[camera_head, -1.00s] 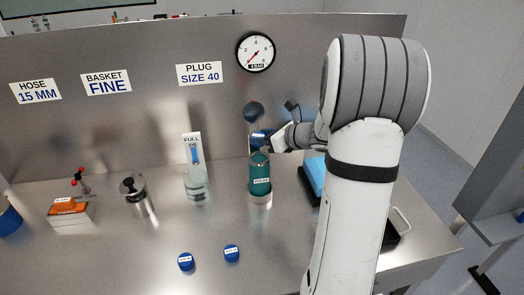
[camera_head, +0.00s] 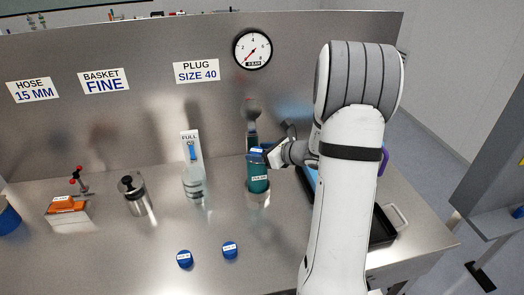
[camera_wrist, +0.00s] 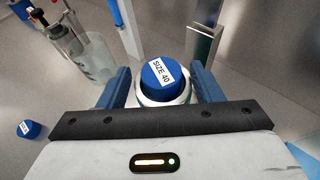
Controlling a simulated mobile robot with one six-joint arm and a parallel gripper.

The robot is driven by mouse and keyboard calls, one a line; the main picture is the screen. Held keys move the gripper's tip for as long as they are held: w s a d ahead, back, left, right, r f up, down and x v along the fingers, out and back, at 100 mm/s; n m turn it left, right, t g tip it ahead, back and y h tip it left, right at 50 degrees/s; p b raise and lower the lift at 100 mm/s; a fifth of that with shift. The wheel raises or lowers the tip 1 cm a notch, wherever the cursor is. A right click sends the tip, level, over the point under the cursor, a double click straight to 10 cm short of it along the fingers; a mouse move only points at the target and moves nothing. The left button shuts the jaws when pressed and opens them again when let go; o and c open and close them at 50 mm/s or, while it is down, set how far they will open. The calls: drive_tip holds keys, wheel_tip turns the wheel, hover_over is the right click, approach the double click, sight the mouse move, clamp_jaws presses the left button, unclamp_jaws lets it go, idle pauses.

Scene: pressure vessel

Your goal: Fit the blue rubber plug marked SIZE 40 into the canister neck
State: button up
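The blue plug marked SIZE 40 (camera_wrist: 160,76) sits upright at the mouth of the green canister; in the head view the plug (camera_head: 257,151) shows at the canister's top. The canister (camera_head: 259,183) stands upright on the bench, its pale neck rim (camera_wrist: 165,102) showing around the plug in the wrist view. How deep the plug sits cannot be told. My gripper (camera_wrist: 164,78) has its blue fingers on either side of the plug, with a narrow gap showing on both sides, so it looks open. In the head view my gripper (camera_head: 268,155) reaches in from the right.
Two other blue plugs (camera_head: 185,259) (camera_head: 230,250) lie at the front of the bench. A clear FULL-marked vessel (camera_head: 194,183) stands left of the canister, and a metal pot (camera_head: 134,195) farther left. A black tray (camera_head: 383,226) lies right, behind my arm. A back panel (camera_head: 120,135) closes the rear.

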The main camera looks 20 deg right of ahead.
drive_tip(key=shift+d+r, duration=0.1)
drive_tip(key=shift+s+d+r, duration=0.1)
drive_tip(key=shift+s+d, duration=0.05)
drive_tip(key=shift+s, duration=0.05)
drive_tip(key=b+v, duration=0.1)
drive_tip(key=v, duration=1)
drive_tip(key=s+a+n+g, duration=0.3)
drive_tip(key=s+a+n, duration=0.1)
drive_tip(key=a+n, duration=0.25)
drive_tip(key=s+a+n+g, duration=0.3)
drive_tip(key=a+n, duration=0.2)
drive_tip(key=a, duration=0.3)
drive_tip(key=s+a+r+n+g+h, duration=0.1)
drive_tip(key=s+a+n+h, duration=0.1)
drive_tip(key=s+n, duration=0.4)
drive_tip(key=s+a+r+n+g+h, duration=0.1)
drive_tip(key=s+n+h, duration=0.4)
drive_tip(key=n, duration=0.7)
drive_tip(key=shift+s+a, duration=0.45)
drive_tip(key=shift+s, duration=0.5)
drive_tip(key=shift+r+n, duration=0.1)
drive_tip(key=shift+n, duration=0.15)
